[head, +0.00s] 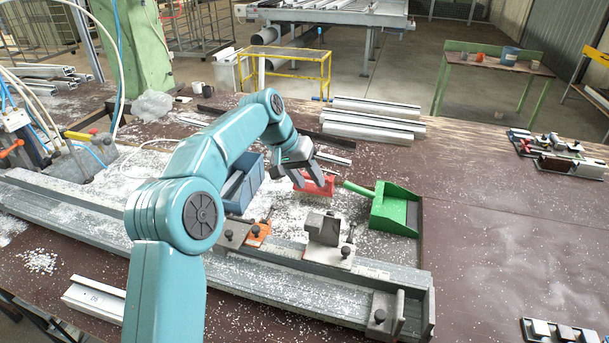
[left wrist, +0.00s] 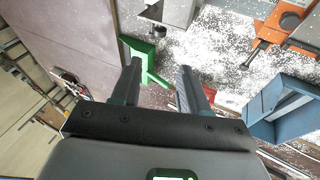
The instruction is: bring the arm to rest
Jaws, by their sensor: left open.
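My left arm (head: 225,150) is teal and rises from the bottom of the head view, bending over the bench. My left gripper (head: 312,176) is above the bench, between a blue box and a green dustpan. Its two fingers (left wrist: 158,70) stand apart in the left wrist view, with nothing between them. A red object (head: 318,186) lies below and behind the fingers in the head view, partly hidden by them. I cannot tell whether the gripper touches it there. My right gripper is in neither view.
The blue box (head: 253,178) and green dustpan (head: 396,208) flank the gripper. A long metal rail (head: 270,286) with clamp blocks (head: 328,240) runs along the front. Aluminium profiles (head: 370,125) lie behind. White chips litter the bench; its right part (head: 490,230) is largely clear.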

